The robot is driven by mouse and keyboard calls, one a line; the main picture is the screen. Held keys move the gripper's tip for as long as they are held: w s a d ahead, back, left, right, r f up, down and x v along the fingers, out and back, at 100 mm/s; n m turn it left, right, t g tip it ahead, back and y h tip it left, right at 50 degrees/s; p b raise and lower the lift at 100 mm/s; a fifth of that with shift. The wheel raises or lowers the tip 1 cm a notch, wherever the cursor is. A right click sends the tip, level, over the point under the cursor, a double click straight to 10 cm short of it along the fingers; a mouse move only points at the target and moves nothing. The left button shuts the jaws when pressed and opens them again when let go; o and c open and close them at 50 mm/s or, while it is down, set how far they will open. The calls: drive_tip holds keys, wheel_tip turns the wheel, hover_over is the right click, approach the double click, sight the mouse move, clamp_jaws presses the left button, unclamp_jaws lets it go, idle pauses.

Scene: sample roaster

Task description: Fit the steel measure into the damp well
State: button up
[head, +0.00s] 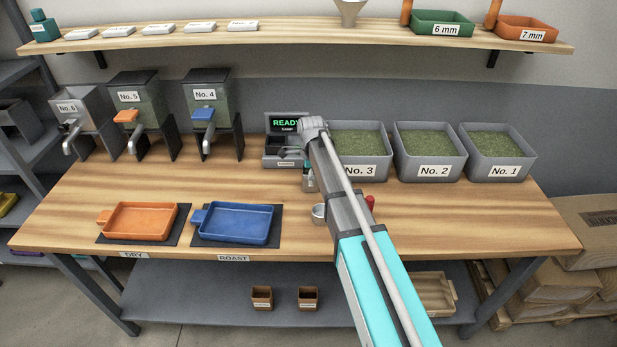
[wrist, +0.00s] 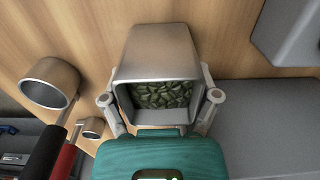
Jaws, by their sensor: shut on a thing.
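The steel measure (wrist: 165,50) is a boxy metal cup with green beans in its open mouth. In the wrist view my gripper (wrist: 160,100) is shut on it, one finger on each side. The wood of the bench shows behind it. In the head view my gripper (head: 309,178) is low over the bench, in front of the dark meter, and my arm hides part of it. The meter (head: 284,143) has a screen reading READY and DAMP. Its well is small and partly hidden in the head view, and I cannot make out its opening.
Bins No. 3 (head: 360,138), No. 2 (head: 428,140) and No. 1 (head: 497,142) stand right of the meter. A steel scoop (wrist: 50,82) lies beside my gripper. An orange tray (head: 140,219) and blue tray (head: 236,222) lie front left. Bench between trays and hoppers is clear.

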drive_tip(key=shift+f, duration=0.2)
drive_tip(key=o, duration=1)
drive_tip(key=shift+r, duration=0.1)
drive_tip(key=shift+c, duration=0.2)
drive_tip(key=shift+r, duration=0.2)
wheel_tip(320, 180, up, 12)
drive_tip(key=p, duration=1.2)
drive_tip(key=shift+f, duration=0.1)
